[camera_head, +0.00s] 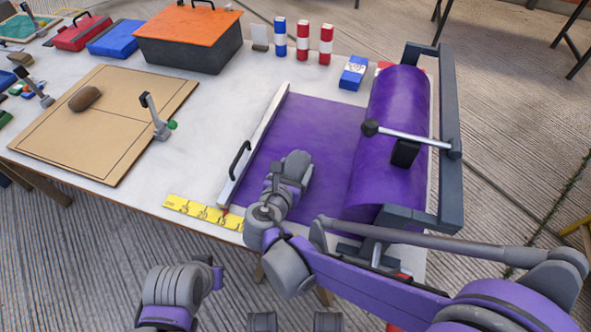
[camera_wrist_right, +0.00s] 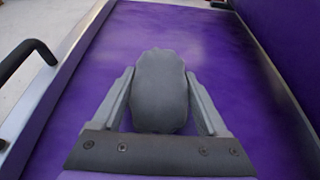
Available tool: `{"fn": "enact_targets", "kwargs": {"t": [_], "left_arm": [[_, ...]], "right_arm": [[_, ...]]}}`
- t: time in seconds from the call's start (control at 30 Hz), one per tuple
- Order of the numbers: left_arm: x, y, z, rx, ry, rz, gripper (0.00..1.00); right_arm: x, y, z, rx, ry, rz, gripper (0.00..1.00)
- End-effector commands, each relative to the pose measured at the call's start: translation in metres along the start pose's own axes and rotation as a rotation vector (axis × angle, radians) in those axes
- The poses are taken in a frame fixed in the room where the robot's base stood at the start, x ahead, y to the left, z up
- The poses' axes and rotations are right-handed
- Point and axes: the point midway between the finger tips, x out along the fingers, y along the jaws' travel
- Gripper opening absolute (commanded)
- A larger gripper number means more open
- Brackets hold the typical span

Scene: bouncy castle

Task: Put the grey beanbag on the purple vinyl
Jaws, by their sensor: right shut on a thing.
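The purple vinyl (camera_head: 310,122) lies as a flat sheet on the table, running from the large purple roll at its right. It fills most of the right wrist view (camera_wrist_right: 215,40). My right gripper (camera_head: 292,172) is over the sheet and shut on the grey beanbag (camera_wrist_right: 160,88). The beanbag sits between both fingers and also shows in the head view (camera_head: 298,163). I cannot tell whether the beanbag touches the vinyl. My left arm shows at the bottom of the head view, but its fingers cannot be made out.
A metal bar with a black handle (camera_head: 236,163) lies along the sheet's left edge. The purple roll (camera_head: 392,135) in its grey frame (camera_head: 452,150) stands at the right. A yellow ruler (camera_head: 190,207) lies at the front. A cardboard sheet (camera_head: 105,105) with a brown beanbag (camera_head: 85,98) is at the left.

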Motion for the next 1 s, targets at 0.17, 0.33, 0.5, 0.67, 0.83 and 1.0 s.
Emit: {"fn": "enact_targets", "kwargs": {"t": [0.17, 0.33, 0.5, 0.67, 0.83, 1.0], "left_arm": [[0.002, 0.0, 0.0007, 0.0, -0.001, 0.0, 0.0], [0.0032, 0.0, 0.0011, 0.0, -0.001, 0.0, 0.0], [0.0075, 0.0, 0.0025, 0.0, -0.003, 0.0, 0.0], [0.0062, 0.0, 0.0021, 0.0, -0.002, 0.0, 0.0], [0.0062, 0.0, 0.0021, 0.0, -0.002, 0.0, 0.0], [-0.0008, 0.0, -0.0003, 0.0, 0.0, 0.0, 0.0]], "right_arm": [[0.0021, 0.0, -0.0045, -0.001, -0.001, 0.0, 0.0], [0.0027, -0.0001, -0.0059, -0.001, -0.001, 0.0, 0.0], [0.0048, -0.0001, -0.0112, -0.001, -0.001, 0.0, 0.0], [0.0043, -0.0001, -0.0101, 0.0, 0.0, 0.0, 1.0], [0.0042, -0.0001, -0.01, 0.0, 0.0, 0.0, 1.0], [-0.0016, 0.0002, -0.0022, 0.0, 0.0, 0.001, 1.0]]}}
